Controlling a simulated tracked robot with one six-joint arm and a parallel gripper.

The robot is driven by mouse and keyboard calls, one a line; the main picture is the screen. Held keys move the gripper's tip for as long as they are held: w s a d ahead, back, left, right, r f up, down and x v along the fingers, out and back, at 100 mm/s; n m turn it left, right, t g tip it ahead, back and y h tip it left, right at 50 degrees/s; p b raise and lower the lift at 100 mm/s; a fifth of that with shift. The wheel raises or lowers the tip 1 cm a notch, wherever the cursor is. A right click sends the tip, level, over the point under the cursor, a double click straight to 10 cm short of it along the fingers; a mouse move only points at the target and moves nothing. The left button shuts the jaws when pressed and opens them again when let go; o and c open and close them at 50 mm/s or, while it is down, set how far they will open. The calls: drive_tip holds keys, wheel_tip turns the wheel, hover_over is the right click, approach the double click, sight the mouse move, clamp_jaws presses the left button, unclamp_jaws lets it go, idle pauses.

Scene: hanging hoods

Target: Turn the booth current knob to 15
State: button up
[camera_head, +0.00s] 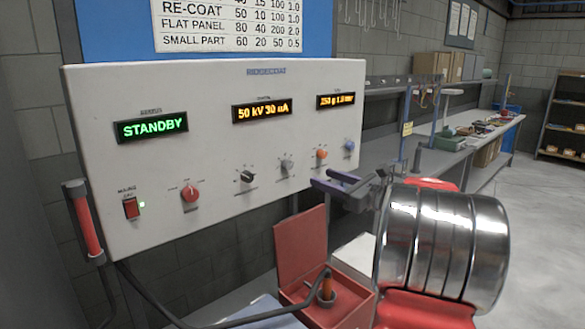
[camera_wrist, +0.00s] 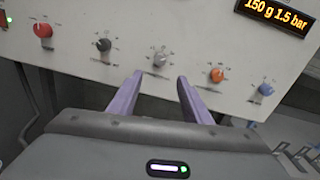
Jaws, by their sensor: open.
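A white control panel (camera_head: 110,95) carries a row of knobs: red (camera_head: 190,193), black (camera_head: 247,176), grey (camera_head: 287,165), orange (camera_head: 321,154) and blue (camera_head: 349,146). Their labels are too small to read, so I cannot tell which is the current knob. The middle display (camera_head: 262,110) reads 50 kV 30 µA. My gripper (camera_head: 330,182) has purple fingers, open and empty, below and right of the grey knob. In the wrist view my gripper (camera_wrist: 160,77) has its fingertips just below the grey knob (camera_wrist: 160,57), one to each side, apparently apart from it.
The left display (camera_head: 151,127) reads STANDBY; the right display (camera_head: 336,99) seems to read 150 g 1.5 bar. A red switch (camera_head: 131,208) sits at the panel's left. An open red box (camera_head: 302,245) stands below the panel. A workbench (camera_head: 480,150) runs behind at right.

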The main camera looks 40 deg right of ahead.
sight(290, 166)
drive_tip(key=w, duration=0.9)
drive_tip(key=w+a, duration=0.1)
drive_tip(key=w, duration=0.3)
drive_tip(key=shift+w+a, duration=0.1)
drive_tip(key=shift+w, duration=0.25)
drive_tip(key=shift+c, duration=0.4)
drive_tip(key=c, duration=1)
drive_tip(key=shift+o, duration=0.2)
